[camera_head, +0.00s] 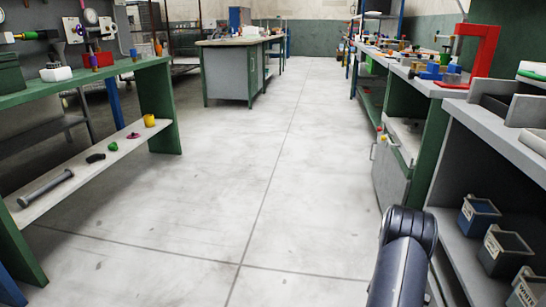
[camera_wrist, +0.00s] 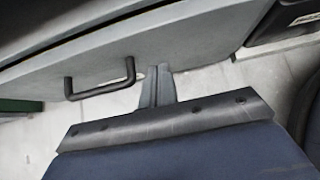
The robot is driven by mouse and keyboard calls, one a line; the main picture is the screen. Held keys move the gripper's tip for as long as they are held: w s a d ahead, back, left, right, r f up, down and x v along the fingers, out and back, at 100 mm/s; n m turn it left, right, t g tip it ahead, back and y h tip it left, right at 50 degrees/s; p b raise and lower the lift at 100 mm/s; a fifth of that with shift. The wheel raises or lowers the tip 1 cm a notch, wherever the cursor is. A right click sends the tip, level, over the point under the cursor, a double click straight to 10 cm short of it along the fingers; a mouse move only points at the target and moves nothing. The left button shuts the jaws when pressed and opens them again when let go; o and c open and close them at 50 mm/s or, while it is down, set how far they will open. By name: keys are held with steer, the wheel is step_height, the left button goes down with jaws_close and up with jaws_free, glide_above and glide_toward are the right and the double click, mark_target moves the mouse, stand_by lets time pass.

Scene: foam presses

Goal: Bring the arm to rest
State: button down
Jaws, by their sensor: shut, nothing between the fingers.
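My gripper (camera_wrist: 161,72) shows in the wrist view as two narrow grey fingers side by side, shut with nothing between them. They stick out past a dark bolted plate on the blue body of the gripper. The fingertips are just below the edge of a grey cabinet panel (camera_wrist: 180,38) in the picture, with pale floor around them. I cannot tell whether they touch the panel. In the head view, a dark link of my arm rises at the lower right. My gripper is hidden there.
A black handle (camera_wrist: 100,90) sticks out of the panel left of my fingers. In the head view, a grey shelf unit with dark bins (camera_head: 506,252) and a bench with a red press (camera_head: 478,52) line the right. A green bench (camera_head: 158,105) stands left. The middle floor (camera_head: 240,170) is clear.

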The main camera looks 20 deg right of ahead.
steer(key=shift+s+d+f, duration=0.15)
steer(key=shift+s+d, duration=0.2)
steer(key=shift+d, duration=0.3)
steer(key=shift+s+d+f, duration=0.1)
steer(key=shift+s+d, duration=0.25)
steer(key=shift+d, duration=0.25)
steer(key=shift+s+d+f, duration=0.15)
steer(key=shift+s+d, duration=0.2)
steer(key=shift+d, duration=0.3)
steer(key=shift+w+r, duration=0.1)
